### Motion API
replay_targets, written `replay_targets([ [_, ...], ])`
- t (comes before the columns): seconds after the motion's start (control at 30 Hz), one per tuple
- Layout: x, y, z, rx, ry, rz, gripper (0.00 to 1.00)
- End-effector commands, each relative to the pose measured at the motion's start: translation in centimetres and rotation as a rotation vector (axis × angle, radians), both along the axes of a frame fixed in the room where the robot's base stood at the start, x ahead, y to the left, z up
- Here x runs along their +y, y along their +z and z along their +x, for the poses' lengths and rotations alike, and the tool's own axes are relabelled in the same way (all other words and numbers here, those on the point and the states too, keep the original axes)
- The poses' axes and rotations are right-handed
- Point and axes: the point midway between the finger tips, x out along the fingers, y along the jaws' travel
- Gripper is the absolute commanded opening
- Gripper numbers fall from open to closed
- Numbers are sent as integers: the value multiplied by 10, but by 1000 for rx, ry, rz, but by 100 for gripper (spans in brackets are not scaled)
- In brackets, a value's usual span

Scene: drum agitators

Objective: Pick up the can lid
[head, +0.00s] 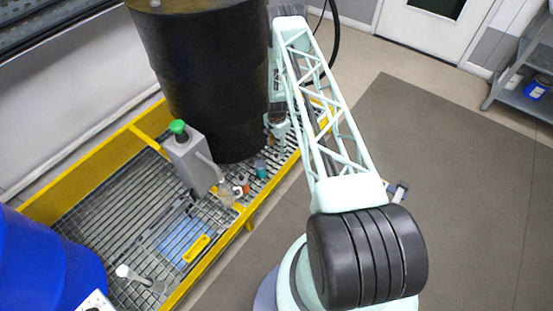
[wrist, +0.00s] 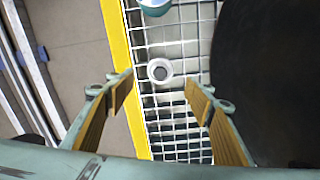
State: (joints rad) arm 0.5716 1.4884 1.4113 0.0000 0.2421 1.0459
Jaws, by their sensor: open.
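A small round white piece with a dark centre (wrist: 160,70), which looks like the can lid, lies on the metal grating near the yellow edge. My gripper (wrist: 158,95) is open, its two fingers on either side of the white piece in the picture and apart from it. I cannot tell the height between them. In the head view my gripper (head: 277,127) hangs beside the black drum, and I cannot make out the white piece there.
The black drum (head: 215,90) stands close to my gripper and fills the right of the wrist view. A teal item (head: 261,169) and an orange-and-white item (head: 242,186) are near the yellow rim (head: 200,266). A blue drum (head: 45,265) is at lower left.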

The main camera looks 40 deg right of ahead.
Motion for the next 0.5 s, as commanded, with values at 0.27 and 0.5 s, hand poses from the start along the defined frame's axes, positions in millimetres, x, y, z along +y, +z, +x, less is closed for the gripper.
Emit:
replay_targets([
  [0.27,0,-21,0,0,0,0,49],
  [0.5,0,-22,0,0,0,0,49],
])
